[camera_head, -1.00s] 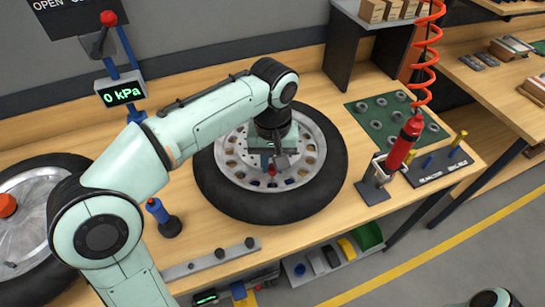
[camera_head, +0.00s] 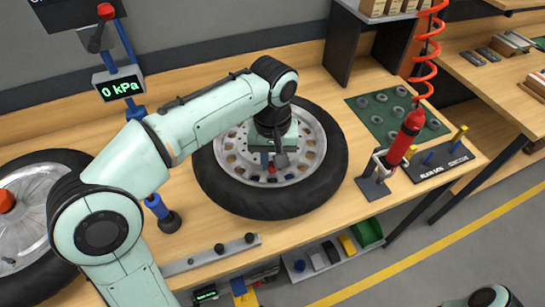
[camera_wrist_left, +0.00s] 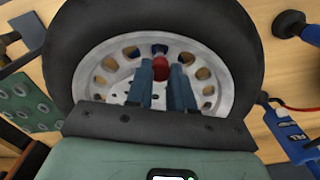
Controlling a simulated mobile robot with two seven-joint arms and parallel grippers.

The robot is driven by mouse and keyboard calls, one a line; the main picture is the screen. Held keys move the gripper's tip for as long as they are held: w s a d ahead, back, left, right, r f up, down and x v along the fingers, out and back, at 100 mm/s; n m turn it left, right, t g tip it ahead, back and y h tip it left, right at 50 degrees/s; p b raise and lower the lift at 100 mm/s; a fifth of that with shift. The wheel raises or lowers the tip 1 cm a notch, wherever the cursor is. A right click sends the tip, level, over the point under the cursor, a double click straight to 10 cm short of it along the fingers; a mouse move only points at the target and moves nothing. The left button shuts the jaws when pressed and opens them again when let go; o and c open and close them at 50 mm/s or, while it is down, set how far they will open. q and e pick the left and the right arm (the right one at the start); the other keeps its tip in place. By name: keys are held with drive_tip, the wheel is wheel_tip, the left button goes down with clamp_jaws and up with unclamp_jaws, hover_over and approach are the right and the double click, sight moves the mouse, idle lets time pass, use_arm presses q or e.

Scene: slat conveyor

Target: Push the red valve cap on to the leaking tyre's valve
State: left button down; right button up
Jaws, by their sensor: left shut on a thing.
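My left gripper (camera_head: 271,169) reaches down over the wheel lying on the bench. In the left wrist view its two blue fingers (camera_wrist_left: 161,86) are shut on the red valve cap (camera_wrist_left: 161,69). The cap also shows as a small red spot in the head view (camera_head: 271,170). The black tyre (camera_head: 222,192) surrounds a silver rim (camera_head: 300,150) with a ring of holes. The cap is over the near part of the rim. The valve is hidden, and I cannot tell whether the cap touches it. My right gripper is not in view.
Another wheel (camera_head: 32,180) lies at the left. A gauge (camera_head: 121,89) reads 0 kPa. A red air tool (camera_head: 404,140) sits in a holder at the right, beside a green mat (camera_head: 385,115).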

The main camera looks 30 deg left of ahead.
use_arm(q)
drive_tip(key=shift+f+b, duration=0.3)
drive_tip(key=shift+f, duration=0.3)
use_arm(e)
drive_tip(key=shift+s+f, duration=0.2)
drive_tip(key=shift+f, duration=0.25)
use_arm(q)
drive_tip(key=c, duration=0.9)
unclamp_jaws()
drive_tip(key=shift+r+p, duration=0.85)
drive_tip(key=shift+r, duration=0.3)
drive_tip(key=shift+r+p, duration=1.25)
drive_tip(key=shift+r, duration=0.65)
drive_tip(key=shift+r+p, duration=0.9)
drive_tip(key=shift+r, duration=0.5)
wheel_tip(320, 180, up, 2)
drive_tip(key=shift+w+r+p, duration=0.1)
drive_tip(key=shift+p, duration=0.55)
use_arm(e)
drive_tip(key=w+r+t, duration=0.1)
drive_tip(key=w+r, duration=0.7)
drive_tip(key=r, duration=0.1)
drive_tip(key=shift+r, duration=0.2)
